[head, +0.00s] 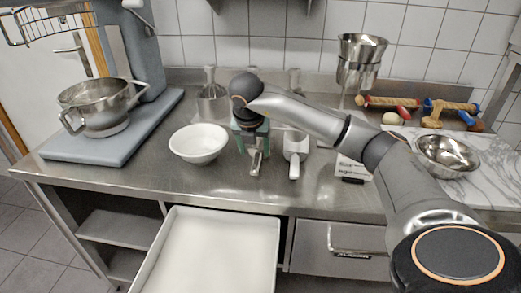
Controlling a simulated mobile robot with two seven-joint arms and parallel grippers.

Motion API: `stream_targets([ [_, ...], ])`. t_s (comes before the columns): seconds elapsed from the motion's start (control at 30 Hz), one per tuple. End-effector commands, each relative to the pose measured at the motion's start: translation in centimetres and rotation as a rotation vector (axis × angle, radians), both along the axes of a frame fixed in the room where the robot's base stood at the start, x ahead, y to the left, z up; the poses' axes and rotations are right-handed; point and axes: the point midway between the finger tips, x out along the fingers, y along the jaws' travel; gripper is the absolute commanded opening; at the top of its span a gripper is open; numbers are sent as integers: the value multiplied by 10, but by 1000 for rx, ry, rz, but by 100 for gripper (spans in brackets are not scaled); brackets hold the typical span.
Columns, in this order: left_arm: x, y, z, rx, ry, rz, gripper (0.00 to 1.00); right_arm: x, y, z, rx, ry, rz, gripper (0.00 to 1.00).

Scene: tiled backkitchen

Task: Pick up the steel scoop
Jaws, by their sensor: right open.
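The steel scoop (256,161) lies on the steel worktop, partly hidden under my right gripper, with its handle toward the front edge. My right gripper (254,150) points down over it with the fingers apart; I cannot tell whether they touch it. A white scoop (295,151) lies just to the right, handle toward the front. My left gripper is not in view.
A white bowl (199,143) stands left of my right gripper. A mixer bowl (101,108) is at the left, and a steel bowl (447,155) is on the marble slab. A small label card (353,168) lies at right. A white tray (211,254) juts out below the worktop.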

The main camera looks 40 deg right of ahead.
Motion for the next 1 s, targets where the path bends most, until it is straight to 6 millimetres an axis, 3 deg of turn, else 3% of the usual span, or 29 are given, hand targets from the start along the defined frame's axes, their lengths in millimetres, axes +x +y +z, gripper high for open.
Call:
stream_targets([
  [0.4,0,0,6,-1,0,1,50,5,-14,-47,1,2,0,65],
  [0.73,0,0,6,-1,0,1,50,7,-16,-54,0,-1,1,65],
  [1.0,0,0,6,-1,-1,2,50,7,-16,-54,0,-1,1,35],
])
